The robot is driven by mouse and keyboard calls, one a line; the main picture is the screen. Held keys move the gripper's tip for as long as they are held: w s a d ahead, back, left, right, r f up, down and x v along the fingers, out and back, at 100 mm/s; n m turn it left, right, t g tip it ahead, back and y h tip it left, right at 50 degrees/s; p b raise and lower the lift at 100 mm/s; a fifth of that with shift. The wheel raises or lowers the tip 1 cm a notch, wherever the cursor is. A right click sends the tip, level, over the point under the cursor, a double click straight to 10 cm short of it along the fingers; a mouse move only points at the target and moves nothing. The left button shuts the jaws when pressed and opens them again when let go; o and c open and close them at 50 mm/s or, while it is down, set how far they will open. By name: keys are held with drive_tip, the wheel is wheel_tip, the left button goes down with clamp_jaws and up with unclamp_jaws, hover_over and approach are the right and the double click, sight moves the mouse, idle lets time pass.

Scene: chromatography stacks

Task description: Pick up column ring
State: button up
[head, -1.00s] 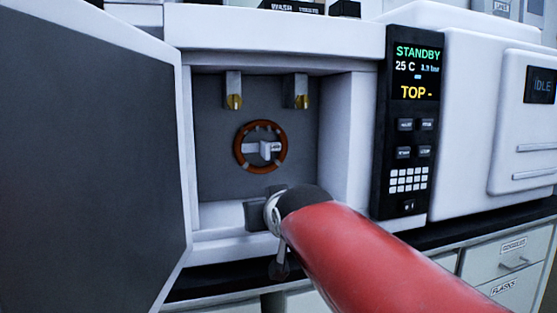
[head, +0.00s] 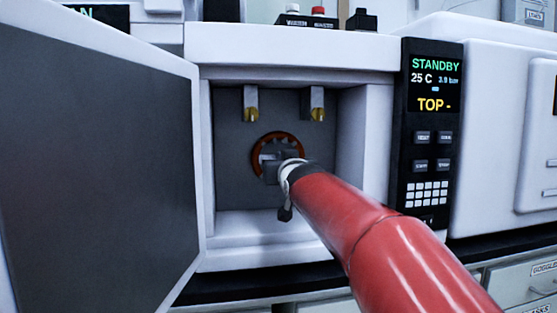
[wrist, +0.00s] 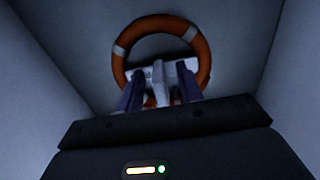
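The column ring (head: 257,152) is orange-brown with pale bands. It stands upright against the grey back wall inside the open white oven. The ring also shows in the wrist view (wrist: 119,68), with a white holder (wrist: 137,76) across its middle. My gripper (wrist: 158,82) is open, with its two dark fingers apart in front of the ring's lower part. A pale upright piece of the holder shows between the fingers. I cannot tell whether the fingers touch anything. In the head view my red arm reaches into the oven and hides the ring's lower right.
Two brass-tipped fittings (head: 251,114) hang above the ring. The oven side walls stand close around my gripper. The oven door (head: 100,150) is swung open at the left. A control panel (head: 431,130) reads STANDBY and TOP at the right.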

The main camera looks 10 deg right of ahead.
drive_tip(key=shift+r, duration=0.1)
drive_tip(key=shift+c, duration=0.2)
clamp_jaws()
drive_tip(key=shift+r+p, duration=0.35)
drive_tip(key=shift+r, duration=0.15)
drive_tip(key=s+r, duration=0.2)
drive_tip(key=s, duration=1.6)
drive_tip(key=shift+b, duration=0.45)
drive_tip(key=shift+r, duration=0.1)
